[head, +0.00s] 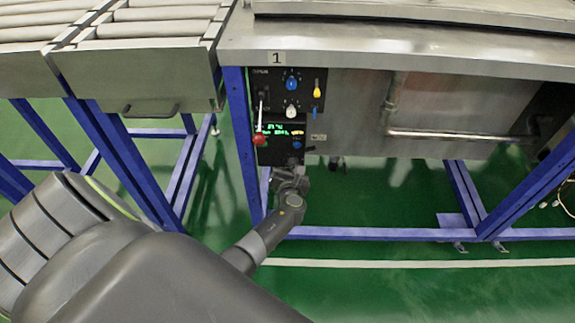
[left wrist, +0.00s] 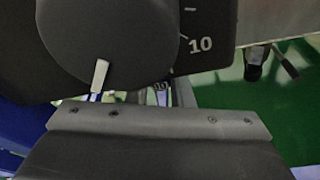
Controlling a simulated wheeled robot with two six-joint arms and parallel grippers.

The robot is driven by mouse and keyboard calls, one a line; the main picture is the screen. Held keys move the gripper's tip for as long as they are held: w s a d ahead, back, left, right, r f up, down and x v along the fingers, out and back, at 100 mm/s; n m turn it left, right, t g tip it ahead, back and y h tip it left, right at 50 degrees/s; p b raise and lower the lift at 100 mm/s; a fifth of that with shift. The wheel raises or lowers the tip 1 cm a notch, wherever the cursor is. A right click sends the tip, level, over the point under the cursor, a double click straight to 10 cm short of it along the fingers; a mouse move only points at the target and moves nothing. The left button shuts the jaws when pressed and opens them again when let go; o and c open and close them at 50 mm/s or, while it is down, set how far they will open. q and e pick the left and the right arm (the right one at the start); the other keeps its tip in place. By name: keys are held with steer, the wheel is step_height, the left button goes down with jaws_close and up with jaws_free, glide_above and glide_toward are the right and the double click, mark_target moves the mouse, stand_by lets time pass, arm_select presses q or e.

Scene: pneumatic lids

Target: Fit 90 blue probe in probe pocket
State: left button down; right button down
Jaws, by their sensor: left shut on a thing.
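My left gripper (head: 290,178) is just under the lower edge of the black control panel (head: 264,96), small and dark in the head view. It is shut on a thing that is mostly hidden. In the left wrist view a small piece with a two-digit mark (left wrist: 160,87) shows just past the gripper's dark body; I cannot read the mark for sure. I cannot make out the blue probe's colour or shape, nor the probe pocket. A large dark knob (left wrist: 105,40) with a white pointer and a "10" mark is close in front. My right gripper is not in view.
The panel carries a blue knob (head: 292,83), a white knob (head: 292,111), a yellow handle (head: 317,90), a red-ball lever (head: 259,138) and a green display (head: 273,130). A blue frame leg (head: 240,140) stands left of the gripper. A steel pipe (head: 450,136) runs right.

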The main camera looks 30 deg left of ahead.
arm_select(q)
steer(key=shift+w+a+r, duration=0.1)
steer(key=shift+w+a, duration=0.15)
steer(key=shift+a, duration=0.15)
steer(key=c, duration=1.2)
jaws_free()
steer(key=shift+d, duration=0.1)
steer(key=p+v, duration=0.1)
steer(key=v, duration=0.1)
steer(key=p+v, duration=0.1)
steer(key=v, duration=0.1)
steer(key=f+p+v, duration=0.1)
steer(key=v, duration=0.1)
steer(key=shift+s+d+r, duration=0.1)
steer(key=shift+s+d, duration=0.05)
steer(key=shift+s, duration=0.05)
